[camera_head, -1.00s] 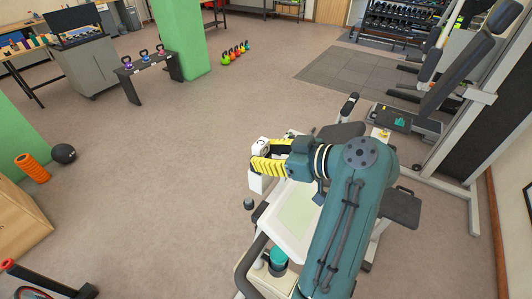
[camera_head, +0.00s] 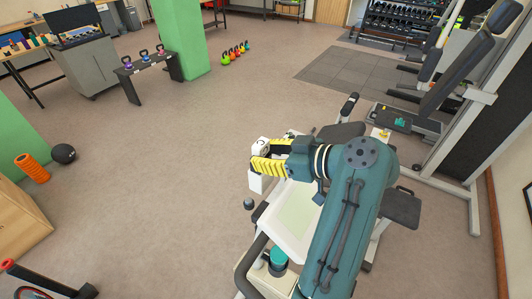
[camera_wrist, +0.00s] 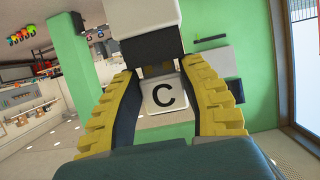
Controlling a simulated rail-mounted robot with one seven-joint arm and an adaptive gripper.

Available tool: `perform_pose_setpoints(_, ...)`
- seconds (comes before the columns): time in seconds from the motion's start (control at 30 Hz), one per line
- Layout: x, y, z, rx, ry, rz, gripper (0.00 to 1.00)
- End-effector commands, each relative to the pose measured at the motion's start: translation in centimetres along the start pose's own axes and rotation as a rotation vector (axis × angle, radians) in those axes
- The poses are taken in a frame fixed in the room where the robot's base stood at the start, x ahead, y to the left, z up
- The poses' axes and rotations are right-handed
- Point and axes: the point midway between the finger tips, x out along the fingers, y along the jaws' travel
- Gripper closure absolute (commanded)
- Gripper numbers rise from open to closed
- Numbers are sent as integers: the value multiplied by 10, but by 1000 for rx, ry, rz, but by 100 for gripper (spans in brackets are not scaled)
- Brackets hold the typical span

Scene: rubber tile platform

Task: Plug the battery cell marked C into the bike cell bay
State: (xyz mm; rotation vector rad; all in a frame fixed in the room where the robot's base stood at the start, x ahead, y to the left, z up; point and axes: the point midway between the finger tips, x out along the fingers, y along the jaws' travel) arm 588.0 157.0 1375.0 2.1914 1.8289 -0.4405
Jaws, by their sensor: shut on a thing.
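My gripper (camera_head: 262,167) has yellow ribbed fingers and points left in the head view, held up above the floor. It is shut on a white battery cell (camera_head: 256,185), which shows partly above and below the fingers. In the wrist view, the cell's white face with a black letter C (camera_wrist: 166,97) lies between my two fingers (camera_wrist: 162,100). A white block with a dark band (camera_wrist: 145,20) stands above it; I cannot tell whether it is part of the cell. I cannot make out the bike cell bay for certain in either view.
A white-framed stand with a pale green panel (camera_head: 298,212) lies below my arm. A teal-capped item (camera_head: 278,257) sits near it. A red and black frame with a wheel (camera_head: 35,285) is at lower left. A black ball (camera_head: 64,153) lies left; the middle floor is clear.

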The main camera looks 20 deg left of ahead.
Motion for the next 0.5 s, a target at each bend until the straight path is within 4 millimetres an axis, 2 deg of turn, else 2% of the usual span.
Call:
perform_pose_setpoints(0.03,2,0,8,13,-8,-5,94)
perform_pose_setpoints(0.43,3,-1,11,14,-9,-5,95)
perform_pose_setpoints(0.47,3,-1,11,13,-9,-5,56)
perform_pose_setpoints(0.5,3,-1,11,14,-9,-6,48)
